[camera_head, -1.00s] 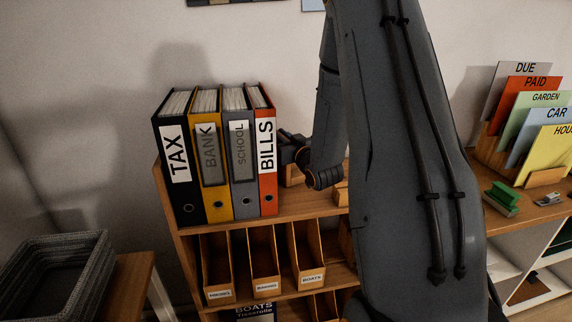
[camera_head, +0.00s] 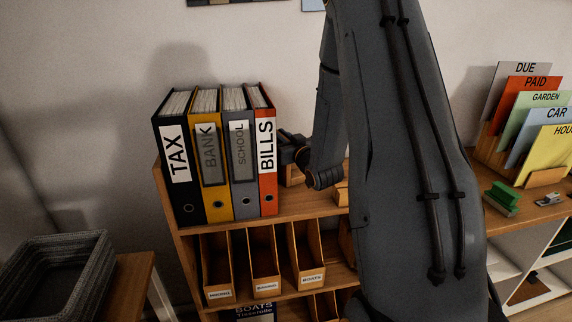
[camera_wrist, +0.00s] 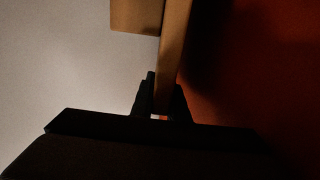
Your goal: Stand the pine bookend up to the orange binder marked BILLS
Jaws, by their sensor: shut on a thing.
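The orange binder marked BILLS (camera_head: 267,150) stands upright at the right end of the row on the shelf top. It also shows as a dark orange face in the wrist view (camera_wrist: 265,60). My gripper (camera_head: 292,142) is just right of this binder, partly hidden by my arm. In the wrist view my gripper (camera_wrist: 165,100) is shut on the thin upright board of the pine bookend (camera_wrist: 174,45). The bookend also shows low beside the binder in the head view (camera_head: 294,175). I cannot tell whether board and binder touch.
The TAX (camera_head: 178,165), BANK (camera_head: 211,160) and SCHOOL (camera_head: 240,150) binders stand upright left of BILLS. A wooden piece (camera_head: 341,193) sits on the shelf top (camera_head: 310,206) to the right, partly behind my arm. A file rack (camera_head: 490,155) and green stapler-like object (camera_head: 503,195) are further right.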

